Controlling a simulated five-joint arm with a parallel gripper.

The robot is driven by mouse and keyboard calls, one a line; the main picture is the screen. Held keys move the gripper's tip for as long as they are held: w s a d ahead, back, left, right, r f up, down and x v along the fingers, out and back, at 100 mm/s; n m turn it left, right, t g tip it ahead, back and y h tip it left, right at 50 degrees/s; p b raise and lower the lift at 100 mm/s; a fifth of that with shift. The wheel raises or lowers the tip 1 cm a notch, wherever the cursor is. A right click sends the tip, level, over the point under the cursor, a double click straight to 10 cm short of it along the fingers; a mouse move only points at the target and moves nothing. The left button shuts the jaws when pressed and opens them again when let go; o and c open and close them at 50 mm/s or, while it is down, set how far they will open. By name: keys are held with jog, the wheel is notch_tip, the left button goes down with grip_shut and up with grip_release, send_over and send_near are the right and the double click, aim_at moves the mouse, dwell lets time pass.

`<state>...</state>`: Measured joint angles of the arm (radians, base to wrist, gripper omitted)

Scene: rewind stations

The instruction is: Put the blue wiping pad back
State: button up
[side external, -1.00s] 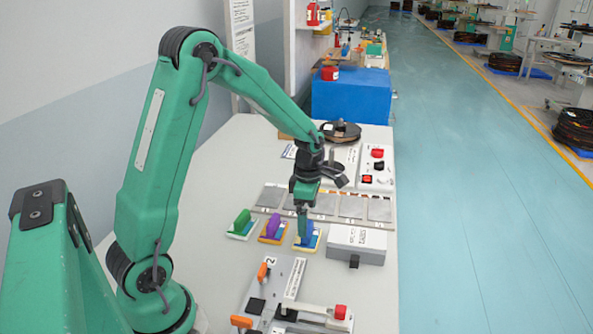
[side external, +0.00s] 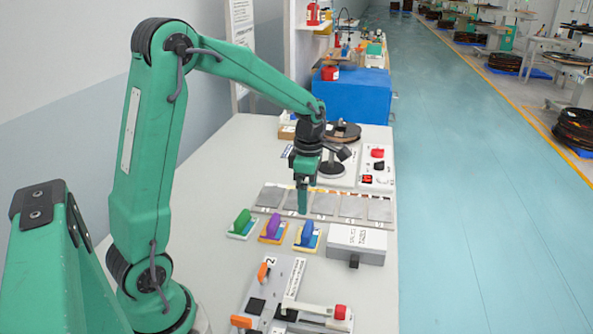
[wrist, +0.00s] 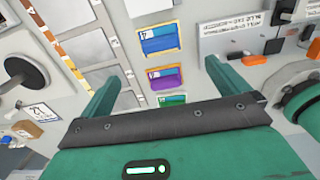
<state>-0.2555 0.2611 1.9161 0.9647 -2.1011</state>
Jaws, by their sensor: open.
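The blue wiping pad (side external: 307,234) sits upright on a blue-and-yellow base at the right end of a row of pads. It also shows near the top of the wrist view (wrist: 158,38). My gripper (side external: 302,208) is open and empty, above and apart from the blue pad in the side view. In the wrist view its two fingers (wrist: 163,68) are spread wide with nothing held between them.
A purple pad (side external: 272,226) and a green pad (side external: 242,222) stand left of the blue one. Grey plates (side external: 351,203) lie in a row behind. A white box (side external: 357,240) sits at right. A fixture with a lever (side external: 300,304) is in front.

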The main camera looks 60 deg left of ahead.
jog(key=s+d+r+m+t, duration=0.2)
jog(key=s+d+r+m, duration=0.3)
jog(key=m, duration=0.8)
jog(key=s+d+r+m+t, duration=0.3)
jog(key=s+d+r+m, duration=0.2)
jog(key=s+m, duration=0.7)
jog(key=shift+s+d+r+m+t, duration=0.25)
jog(key=shift+r+m, duration=0.2)
jog(key=shift+m, duration=0.55)
